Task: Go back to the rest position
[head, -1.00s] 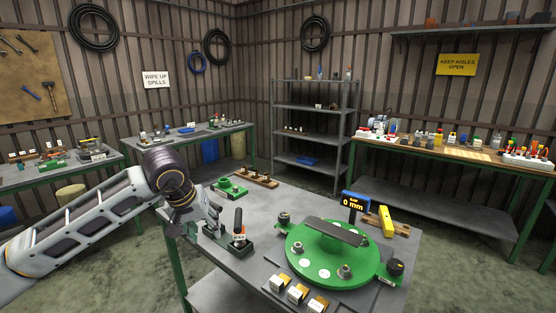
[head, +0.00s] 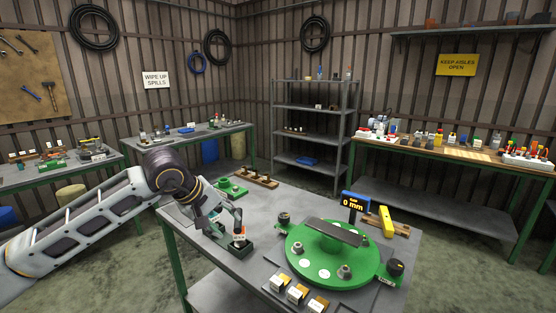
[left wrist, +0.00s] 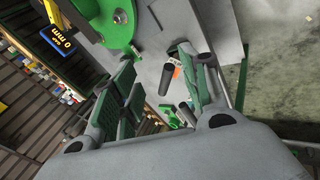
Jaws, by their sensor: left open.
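My left gripper (head: 225,226) is open above the near left part of the workbench, at the green holder (head: 240,252). One finger is in front of the dark upright handle of the small tool there, so that handle is mostly hidden in the head view. A white and orange part (head: 239,237) shows in the holder. In the left wrist view the two green-padded fingers (left wrist: 165,92) are spread apart. A dark handle (left wrist: 166,79) and a second dark cylinder (left wrist: 187,114) show between them; contact cannot be told. My right gripper is not in view.
A green round fixture (head: 336,268) with a grey bar stands right of the gripper, with a blue 0 mm display (head: 355,201) behind it. Small labelled blocks (head: 297,294) lie at the front edge. A wooden rack (head: 257,180) is at the back.

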